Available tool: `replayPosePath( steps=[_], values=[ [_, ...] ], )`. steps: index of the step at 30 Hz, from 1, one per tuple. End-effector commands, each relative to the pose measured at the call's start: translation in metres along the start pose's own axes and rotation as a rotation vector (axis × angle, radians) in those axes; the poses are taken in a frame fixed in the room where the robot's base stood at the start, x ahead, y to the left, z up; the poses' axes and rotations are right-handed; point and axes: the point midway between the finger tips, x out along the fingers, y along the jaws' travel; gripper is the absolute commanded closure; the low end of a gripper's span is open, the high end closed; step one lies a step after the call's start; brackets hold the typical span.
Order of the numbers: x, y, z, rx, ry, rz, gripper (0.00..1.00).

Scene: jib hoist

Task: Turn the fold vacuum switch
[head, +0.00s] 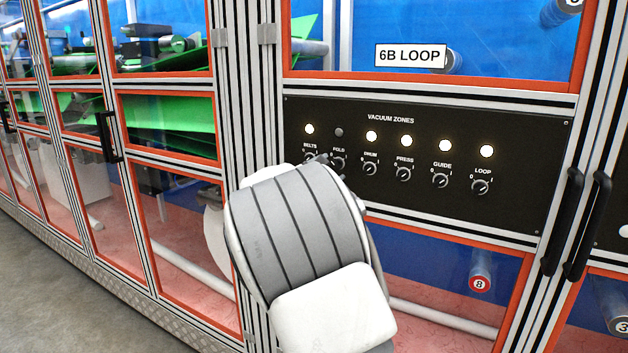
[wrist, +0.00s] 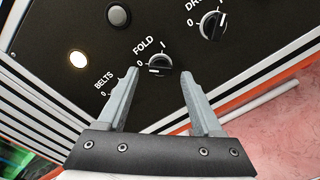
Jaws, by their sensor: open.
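The fold vacuum switch (wrist: 159,66) is a black rotary knob with 0 and I marks, under the FOLD label in the wrist view. Its pale pointer line seems to lie toward the 0 side. The fold lamp (wrist: 118,16) above it is dark; it also shows dark in the head view (head: 339,132). My gripper (wrist: 158,76) is open, with one finger on each side of the knob in the picture. I cannot tell whether either finger touches it. In the head view my wrist hides most of the gripper.
The black vacuum zones panel (head: 520,200) holds a row of knobs. The drum switch (wrist: 212,25) is to the right of fold, and the belts lamp (wrist: 78,60) is lit at left. The other lamps are lit. Black door handles (head: 563,222) stand out at right.

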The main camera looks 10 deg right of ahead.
Motion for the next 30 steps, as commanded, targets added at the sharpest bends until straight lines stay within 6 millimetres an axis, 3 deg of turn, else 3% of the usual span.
replayPosePath(
  steps=[18,24,30],
  values=[
    [-0.137,0.0,-0.001,0.0,0.005,0.002,0.32],
    [-0.161,0.0,-0.001,-0.001,0.002,0.001,0.32],
    [-0.167,-0.001,0.0,-0.001,0.001,-0.001,0.32]
  ],
)
